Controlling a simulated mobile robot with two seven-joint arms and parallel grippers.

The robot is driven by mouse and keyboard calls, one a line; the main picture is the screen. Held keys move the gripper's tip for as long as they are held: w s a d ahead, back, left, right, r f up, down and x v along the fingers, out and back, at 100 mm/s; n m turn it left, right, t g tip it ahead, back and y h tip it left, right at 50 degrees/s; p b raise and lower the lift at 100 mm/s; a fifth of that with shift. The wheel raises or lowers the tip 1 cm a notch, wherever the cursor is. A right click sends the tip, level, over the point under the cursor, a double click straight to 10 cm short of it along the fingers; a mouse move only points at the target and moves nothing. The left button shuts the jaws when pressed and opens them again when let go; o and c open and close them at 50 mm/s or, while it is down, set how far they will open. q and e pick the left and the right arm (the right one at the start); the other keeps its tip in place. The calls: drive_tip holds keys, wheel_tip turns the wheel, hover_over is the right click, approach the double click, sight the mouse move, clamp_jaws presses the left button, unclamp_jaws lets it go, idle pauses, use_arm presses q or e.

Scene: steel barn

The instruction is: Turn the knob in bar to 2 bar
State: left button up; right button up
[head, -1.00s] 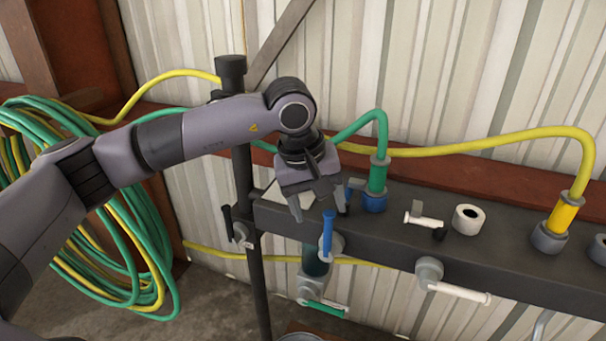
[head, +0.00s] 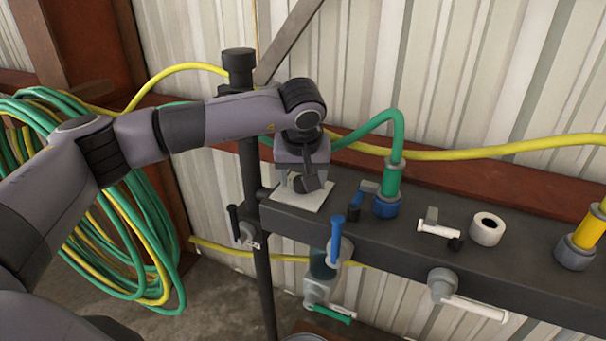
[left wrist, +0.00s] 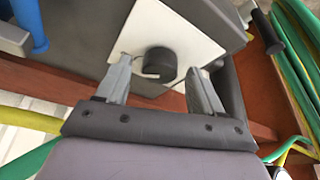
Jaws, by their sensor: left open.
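The knob (left wrist: 160,62) is a dark round cap on a white square plate (left wrist: 180,30) in the left wrist view. A pale pointer mark shows at its side; I cannot read any scale numbers. In the head view the plate (head: 315,202) lies on the left end of the dark beam, and my gripper mostly covers the knob. My left gripper (head: 304,187) points down over the plate. In the left wrist view its two fingers (left wrist: 159,76) are open, one to each side of the knob; contact is not visible. My right gripper is not in view.
Right of the plate on the beam (head: 520,235) stand a green hose fitting (head: 389,188), a white-handled valve (head: 437,229), a white ring (head: 487,229) and a yellow hose fitting (head: 583,238). A blue lever (head: 336,238) sits in front. Coiled hoses (head: 120,225) hang at left.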

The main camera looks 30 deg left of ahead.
use_arm(q)
drive_tip(key=c, duration=1.1)
drive_tip(key=shift+o, duration=0.2)
drive_tip(key=shift+d+n, duration=0.1)
drive_tip(key=shift+n, duration=0.2)
drive_tip(key=shift+w+n+y, duration=0.1)
drive_tip(key=shift+n+y, duration=0.3)
drive_tip(key=shift+n, duration=0.5)
drive_tip(key=n+g, duration=0.1)
drive_tip(key=n, duration=0.1)
drive_tip(key=shift+w+n+y, duration=0.1)
drive_tip(key=shift+n+y, duration=0.2)
drive_tip(key=shift+y, duration=0.1)
drive_tip(key=n+g, duration=0.1)
drive_tip(key=n, duration=0.1)
drive_tip(key=n+g+y+p, duration=0.1)
drive_tip(key=n, duration=0.2)
drive_tip(key=shift+w+d+n+p, duration=0.1)
drive_tip(key=shift+n+p, duration=0.2)
